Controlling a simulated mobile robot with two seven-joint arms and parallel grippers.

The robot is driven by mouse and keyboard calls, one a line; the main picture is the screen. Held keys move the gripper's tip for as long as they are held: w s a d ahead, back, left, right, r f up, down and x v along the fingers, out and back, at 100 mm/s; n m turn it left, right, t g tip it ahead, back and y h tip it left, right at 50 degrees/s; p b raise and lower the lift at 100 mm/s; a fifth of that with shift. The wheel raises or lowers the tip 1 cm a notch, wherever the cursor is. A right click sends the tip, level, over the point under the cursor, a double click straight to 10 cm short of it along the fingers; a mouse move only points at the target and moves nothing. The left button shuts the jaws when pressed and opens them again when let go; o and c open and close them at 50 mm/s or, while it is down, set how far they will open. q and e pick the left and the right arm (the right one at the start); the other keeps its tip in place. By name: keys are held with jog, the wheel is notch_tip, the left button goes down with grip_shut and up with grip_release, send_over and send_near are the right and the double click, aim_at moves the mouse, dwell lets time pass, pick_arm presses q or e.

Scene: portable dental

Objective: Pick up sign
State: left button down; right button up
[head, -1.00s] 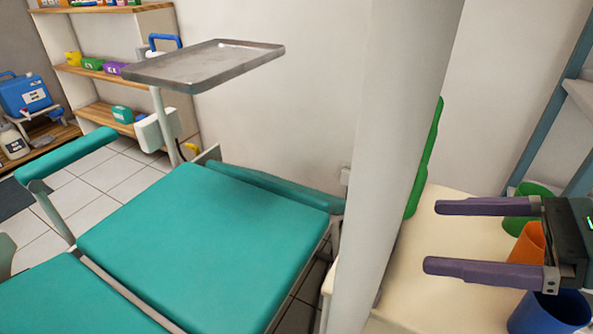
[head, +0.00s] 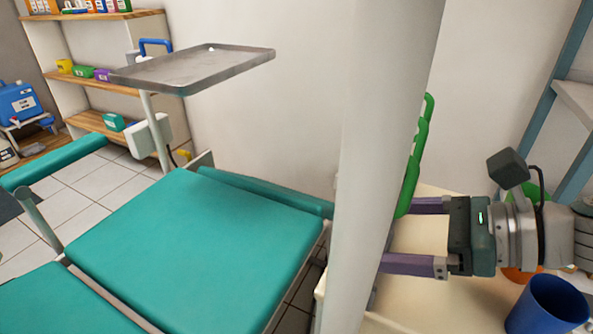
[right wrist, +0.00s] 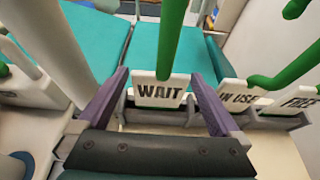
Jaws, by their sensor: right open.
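In the right wrist view a white sign reading WAIT (right wrist: 160,93) stands upright in a grey holder, with a green handle (right wrist: 172,35) rising from it. My right gripper (right wrist: 158,77) is open, with one purple finger on each side of this sign; I cannot tell whether they touch it. Signs reading IN USE (right wrist: 237,96) and FREE (right wrist: 298,102) stand to its right. In the head view green handles (head: 412,165) show beside the pale post, which hides my right fingertips. My left gripper is not in view.
The pale post (head: 385,150) stands just left of my right gripper. A blue cup (head: 548,303) and an orange cup (head: 520,275) are on the cream table (head: 420,300). A teal chair (head: 190,250) and a metal tray (head: 195,68) are at left.

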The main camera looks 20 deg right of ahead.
jog(key=shift+c, duration=0.2)
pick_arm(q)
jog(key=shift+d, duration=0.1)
pick_arm(e)
jog(key=c, duration=1.2)
